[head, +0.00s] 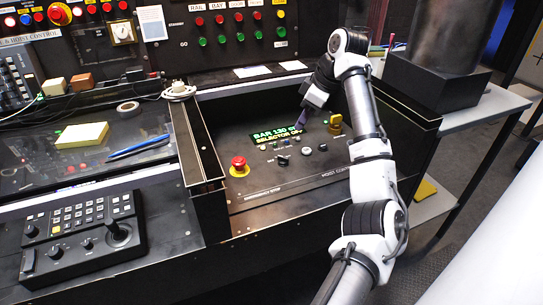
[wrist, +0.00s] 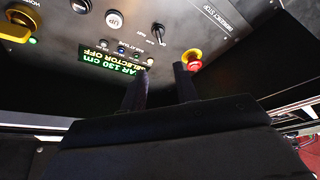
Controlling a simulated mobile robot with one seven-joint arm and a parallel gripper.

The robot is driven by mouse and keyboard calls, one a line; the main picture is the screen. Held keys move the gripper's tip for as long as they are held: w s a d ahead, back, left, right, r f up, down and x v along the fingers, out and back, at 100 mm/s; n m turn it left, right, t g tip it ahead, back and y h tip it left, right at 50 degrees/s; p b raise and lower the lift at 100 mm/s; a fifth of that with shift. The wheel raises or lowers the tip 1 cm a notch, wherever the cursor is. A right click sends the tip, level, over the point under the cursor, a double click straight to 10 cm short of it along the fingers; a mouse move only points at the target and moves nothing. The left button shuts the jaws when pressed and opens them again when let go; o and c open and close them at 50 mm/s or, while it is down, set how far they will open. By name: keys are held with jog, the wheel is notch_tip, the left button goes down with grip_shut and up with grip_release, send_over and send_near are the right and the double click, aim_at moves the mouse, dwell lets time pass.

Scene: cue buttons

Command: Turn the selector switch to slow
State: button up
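The display (head: 277,132) on the sloped hoist panel reads "BAR 130 cm" and "SELECTOR OFF"; it appears upside down in the wrist view (wrist: 110,64). A black lever switch (head: 282,160) sits below it and also shows in the wrist view (wrist: 158,34). A yellow handle knob (head: 335,126) is at the panel's right; it shows at the wrist view's left edge (wrist: 14,32). My gripper (head: 301,120) hovers by the display's right end, apart from both controls. Its two dark fingers (wrist: 161,82) are spread, with nothing between them.
A red emergency stop (head: 239,164) on a yellow base is at the panel's left. An UP button (head: 307,151) and another round button (head: 323,147) lie right of the lever. Raised dark walls border the panel. A joystick box (head: 82,233) stands at left.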

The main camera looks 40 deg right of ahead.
aim_at(282, 157)
jog(key=x, duration=1.4)
jog(key=shift+s+d+f, duration=0.15)
jog(key=shift+s+d, duration=0.05)
grip_shut()
